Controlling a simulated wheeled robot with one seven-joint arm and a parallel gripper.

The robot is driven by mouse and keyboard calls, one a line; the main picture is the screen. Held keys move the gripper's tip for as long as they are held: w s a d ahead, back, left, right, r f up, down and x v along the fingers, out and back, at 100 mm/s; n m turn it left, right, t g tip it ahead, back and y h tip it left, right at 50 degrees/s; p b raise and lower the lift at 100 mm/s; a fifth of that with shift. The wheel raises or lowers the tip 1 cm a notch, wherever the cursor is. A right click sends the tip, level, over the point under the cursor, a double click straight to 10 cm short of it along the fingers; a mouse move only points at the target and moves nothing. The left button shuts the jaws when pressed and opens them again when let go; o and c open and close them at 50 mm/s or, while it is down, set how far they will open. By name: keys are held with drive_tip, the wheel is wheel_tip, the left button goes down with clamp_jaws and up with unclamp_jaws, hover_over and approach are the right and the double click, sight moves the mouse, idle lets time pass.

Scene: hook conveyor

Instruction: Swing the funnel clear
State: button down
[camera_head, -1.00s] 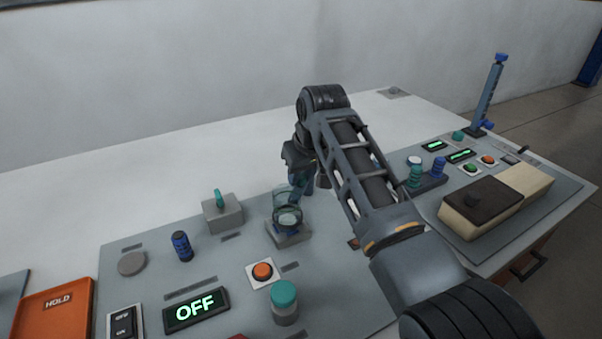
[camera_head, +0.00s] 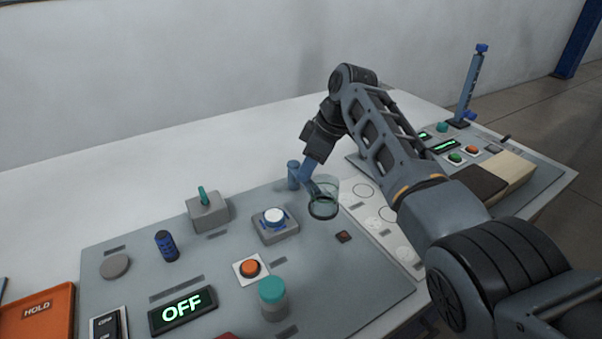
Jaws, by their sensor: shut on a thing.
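The funnel (camera_head: 324,204) is a clear, see-through cup with a dark ring at its base. It is right of the grey block (camera_head: 283,235) with the white and blue round top (camera_head: 274,215), no longer over it. A blue post (camera_head: 293,176) stands behind the block, left of the funnel. My gripper (camera_head: 309,177) points down between the post and the funnel, shut on the funnel at its near-post side. The exact grip is small and partly hidden by the fingers.
A grey box with a teal lever (camera_head: 206,208), a blue knob (camera_head: 166,245), an orange button (camera_head: 250,267) and a teal-capped cylinder (camera_head: 272,298) stand on the panel. The display (camera_head: 182,310) reads OFF. A tan block (camera_head: 506,178) is at the right. The white bench behind is clear.

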drive_tip(key=shift+w+d+n+g+b, duration=0.4)
drive_tip(key=shift+n+b, duration=0.5)
drive_tip(key=shift+b, duration=0.2)
drive_tip(key=shift+w+d+n+g+b, duration=0.35)
drive_tip(key=shift+n+b, duration=0.55)
drive_tip(key=shift+b, duration=0.2)
drive_tip(key=c, duration=0.8)
unclamp_jaws()
drive_tip(key=shift+v, duration=3.95)
drive_tip(key=shift+d+f, duration=0.1)
drive_tip(key=shift+d, duration=0.05)
